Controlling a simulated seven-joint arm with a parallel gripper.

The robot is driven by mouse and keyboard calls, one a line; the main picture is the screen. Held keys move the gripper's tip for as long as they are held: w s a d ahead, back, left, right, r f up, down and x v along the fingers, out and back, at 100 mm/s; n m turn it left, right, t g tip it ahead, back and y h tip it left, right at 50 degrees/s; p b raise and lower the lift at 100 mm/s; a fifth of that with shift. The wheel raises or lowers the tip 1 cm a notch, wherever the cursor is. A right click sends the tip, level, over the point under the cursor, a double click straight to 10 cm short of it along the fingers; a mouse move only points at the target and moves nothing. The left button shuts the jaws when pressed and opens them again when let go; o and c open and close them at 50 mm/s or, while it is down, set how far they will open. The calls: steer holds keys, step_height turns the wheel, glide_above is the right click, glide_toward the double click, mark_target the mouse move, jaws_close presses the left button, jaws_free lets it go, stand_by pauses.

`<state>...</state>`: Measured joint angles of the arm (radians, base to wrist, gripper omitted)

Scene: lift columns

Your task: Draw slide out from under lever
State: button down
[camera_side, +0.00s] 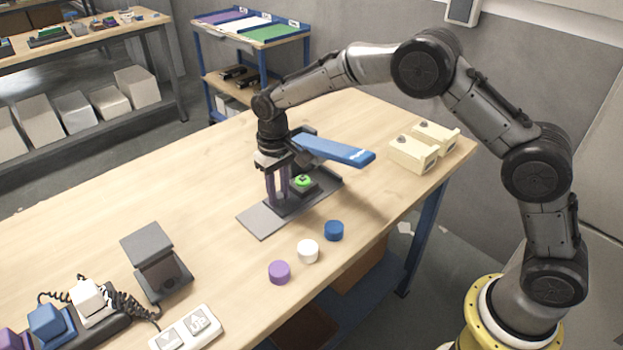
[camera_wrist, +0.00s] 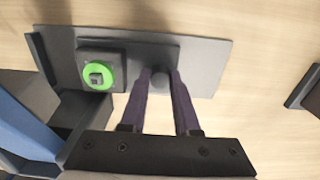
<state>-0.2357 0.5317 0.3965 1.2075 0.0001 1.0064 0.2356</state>
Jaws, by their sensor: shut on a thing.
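The slide (camera_side: 311,187) is a dark plate bearing a black block with a green ring (camera_side: 303,181) and a small dark piece in its middle. It lies on a flat grey base plate (camera_side: 260,221); in the wrist view the slide (camera_wrist: 127,53) and base plate (camera_wrist: 208,65) also show. The blue lever (camera_side: 335,150) reaches out above the far end of the base; it also shows at the left of the wrist view (camera_wrist: 28,125). My gripper (camera_side: 278,199) points down with purple fingers shut on a round grey knob (camera_wrist: 160,78) at the slide's near end.
Purple (camera_side: 279,272), white (camera_side: 308,251) and blue (camera_side: 334,230) round caps stand along the table's front edge. A dark stand (camera_side: 157,262) and a white switch box (camera_side: 186,330) are at lower left. Cream blocks (camera_side: 413,153) stand at right. The table left of the base is clear.

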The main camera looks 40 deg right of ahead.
steer(key=shift+a, duration=2.75)
steer(key=c, duration=0.7)
jaws_free()
step_height(320, 180, up, 6)
steer(key=shift+r, duration=0.1)
steer(key=shift+d, duration=0.1)
